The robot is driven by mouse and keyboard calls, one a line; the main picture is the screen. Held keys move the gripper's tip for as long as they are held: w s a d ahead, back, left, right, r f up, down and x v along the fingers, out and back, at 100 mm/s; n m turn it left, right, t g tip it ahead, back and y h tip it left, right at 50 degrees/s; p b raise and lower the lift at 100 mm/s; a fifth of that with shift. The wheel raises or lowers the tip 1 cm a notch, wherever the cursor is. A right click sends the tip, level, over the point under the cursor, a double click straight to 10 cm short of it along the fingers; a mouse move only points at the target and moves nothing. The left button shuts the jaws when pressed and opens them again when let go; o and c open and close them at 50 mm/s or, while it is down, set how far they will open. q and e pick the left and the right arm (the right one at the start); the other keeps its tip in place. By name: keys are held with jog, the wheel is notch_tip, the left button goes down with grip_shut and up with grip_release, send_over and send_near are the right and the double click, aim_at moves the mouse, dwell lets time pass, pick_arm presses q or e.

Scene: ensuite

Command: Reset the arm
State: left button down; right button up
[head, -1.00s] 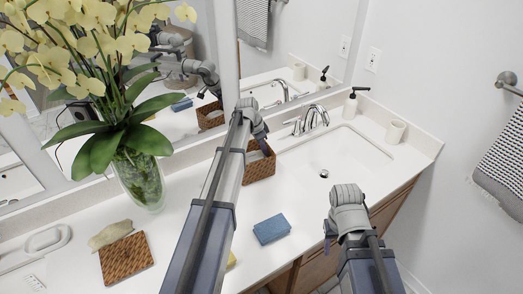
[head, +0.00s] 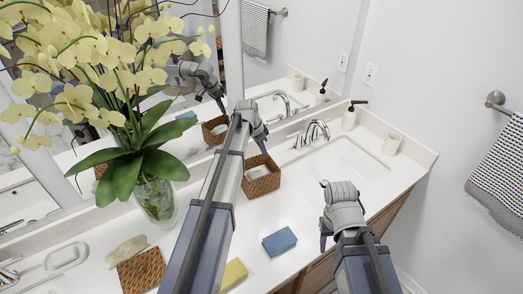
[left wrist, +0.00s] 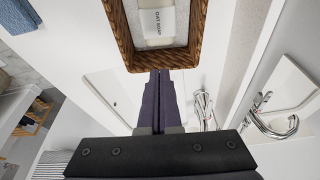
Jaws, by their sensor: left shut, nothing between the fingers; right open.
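My left arm rises through the middle of the head view. Its gripper (head: 261,137) points down just above a brown wicker basket (head: 259,186). In the left wrist view the dark fingers (left wrist: 158,74) are together with nothing between them, and their tips overlap the near rim of the basket (left wrist: 123,38). A white soap packet (left wrist: 158,22) lies in the basket. My right gripper (head: 324,236) hangs over the counter's front edge, left of its grey wrist, partly hidden from this angle; it is open and nothing shows in it.
The sink (head: 335,165), faucet (head: 314,131), soap bottle (head: 350,117) and cup (head: 392,144) are behind right. A mirror lines the back.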

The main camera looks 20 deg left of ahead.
pick_arm(q)
jog(key=shift+s+a+r, duration=0.1)
jog(key=shift+r, duration=0.3)
pick_arm(e)
jog(key=shift+a+r, duration=0.2)
jog(key=shift+r, duration=0.25)
pick_arm(q)
jog(key=s+d+f+n+g+y+b, duration=0.1)
jog(key=s+d+f+b, duration=0.1)
jog(key=s+d, duration=0.4)
jog(key=s+d+f+n+g+y+b, duration=0.1)
jog(key=s+d, duration=0.5)
jog(key=s, duration=0.8)
jog(key=s+d+f+n+y+b, duration=0.1)
jog(key=s+d+f+n+b, duration=0.2)
jog(key=s+d, duration=0.3)
jog(key=s+f, duration=0.1)
jog(key=s, duration=0.4)
jog(key=shift+f+g+y, duration=0.25)
jog(key=shift+g+y, duration=0.15)
pick_arm(e)
notch_tip(320, 180, down, 7)
pick_arm(q)
jog(key=shift+a, duration=0.1)
pick_arm(e)
jog(key=shift+a+r, duration=0.1)
